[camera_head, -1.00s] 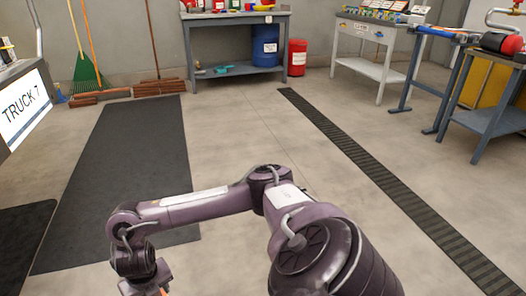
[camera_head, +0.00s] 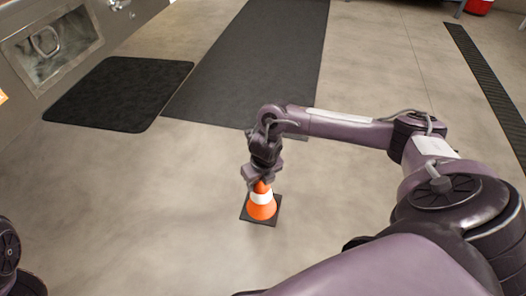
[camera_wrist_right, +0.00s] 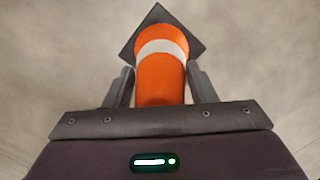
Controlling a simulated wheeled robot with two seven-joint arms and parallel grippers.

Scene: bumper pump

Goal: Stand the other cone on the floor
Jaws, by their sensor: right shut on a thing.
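An orange cone (camera_head: 262,207) with a white band and a dark square base is upright in the head view. Its base is at the floor (camera_head: 180,220), though I cannot tell whether it touches. My right gripper (camera_head: 260,180) points down and is shut on the cone's top. In the right wrist view the cone (camera_wrist_right: 162,82) lies between the two fingers, with its dark base beyond them. My left gripper is out of view; only a dark part of my body shows at the left edge. No second cone is in view.
A small dark mat (camera_head: 120,93) and a long dark mat (camera_head: 250,65) lie behind the cone. A metal cabinet side (camera_head: 60,45) stands at the upper left. A dark floor strip (camera_head: 490,80) runs along the right. The floor around the cone is clear.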

